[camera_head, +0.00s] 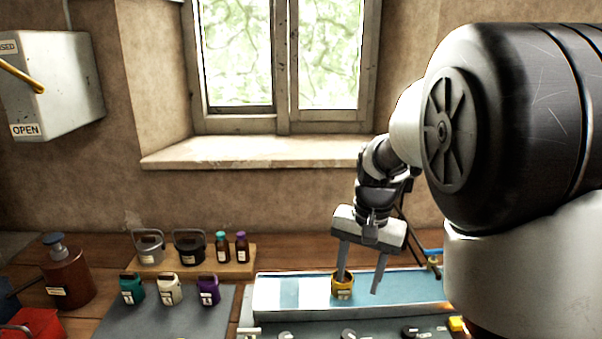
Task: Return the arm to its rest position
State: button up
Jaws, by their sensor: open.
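My arm comes in from the right side of the view, bent down, with its large black and white link close to the camera. My gripper (359,285) hangs fingers down above the pale blue work surface (400,286). Its two fingers are spread apart with nothing visible between them. A small yellow pot (343,291) with a label stands on that surface at the left finger's tip. I cannot tell whether that tip is inside the pot or behind it.
A wooden rack (200,267) holds two pots and two bottles. Teal (131,290), white (169,290) and purple (208,291) jars stand on a grey mat (150,322). A brown pump bottle (67,275) stands left. A wall box (50,85) with a yellow lever is upper left.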

jog(key=s+r+n+t, duration=0.2)
jog(key=s+r, duration=0.2)
jog(key=s, duration=0.5)
jog(key=s+r+n+t, duration=0.2)
jog(key=s+r, duration=0.3)
jog(key=s, duration=0.5)
jog(key=shift+s+d+r+n+t+h, duration=0.15)
jog(key=shift+s+r+n+t+h, duration=0.2)
jog(key=shift+n, duration=0.25)
